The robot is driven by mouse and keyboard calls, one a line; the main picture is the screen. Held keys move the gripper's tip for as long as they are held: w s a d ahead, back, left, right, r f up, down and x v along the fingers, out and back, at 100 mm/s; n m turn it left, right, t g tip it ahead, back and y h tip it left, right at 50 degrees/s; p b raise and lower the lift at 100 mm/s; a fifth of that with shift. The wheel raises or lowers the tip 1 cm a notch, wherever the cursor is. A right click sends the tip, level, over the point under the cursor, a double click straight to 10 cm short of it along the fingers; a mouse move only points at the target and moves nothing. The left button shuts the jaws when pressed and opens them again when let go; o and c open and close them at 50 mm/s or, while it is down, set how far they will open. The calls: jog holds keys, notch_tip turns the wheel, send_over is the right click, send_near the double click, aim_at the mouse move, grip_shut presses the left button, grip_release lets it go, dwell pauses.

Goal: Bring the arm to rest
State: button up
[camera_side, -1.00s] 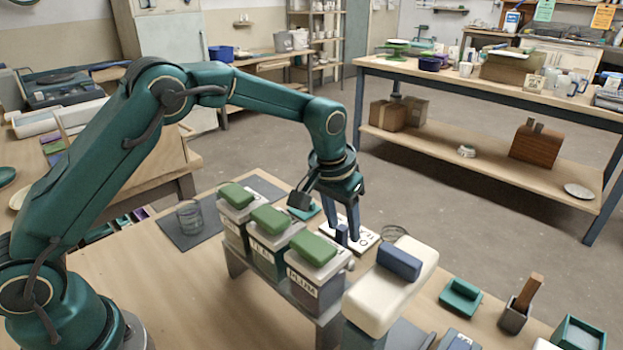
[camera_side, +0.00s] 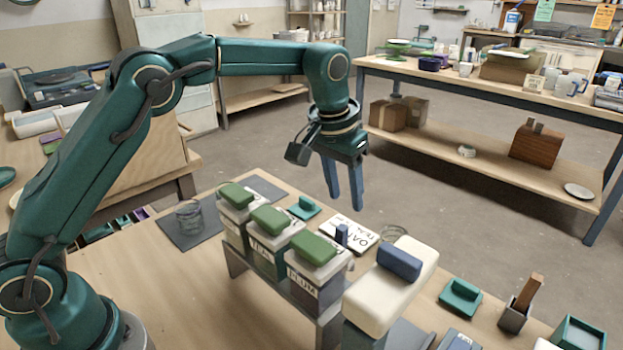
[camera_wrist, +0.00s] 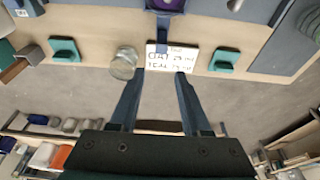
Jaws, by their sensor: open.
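My gripper (camera_side: 345,203) hangs pointing down above the bench's far edge, its two blue fingers apart with nothing between them. In the wrist view its fingers (camera_wrist: 158,76) also stand apart and empty. Below it, a white lettered card (camera_side: 362,238) lies on the bench, with an upright blue peg (camera_side: 342,234) at its left side. The card (camera_wrist: 183,60) shows just past the fingertips in the wrist view. The fingers are clear of the card and peg.
Three buckets with green-handled lids (camera_side: 315,247) stand in a row on a raised stand. A cream block with a blue handle (camera_side: 385,295) is at their right. The space around my gripper is free.

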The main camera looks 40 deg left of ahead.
jog(key=s+a+r+t, duration=0.3)
jog(key=s+a+r, duration=0.1)
jog(key=s+r, duration=0.7)
jog(key=s+f, duration=0.7)
jog(key=s, duration=0.6)
jog(key=shift+s+a+f, duration=0.2)
jog(key=shift+s+a, duration=0.05)
jog(key=shift+a, duration=0.15)
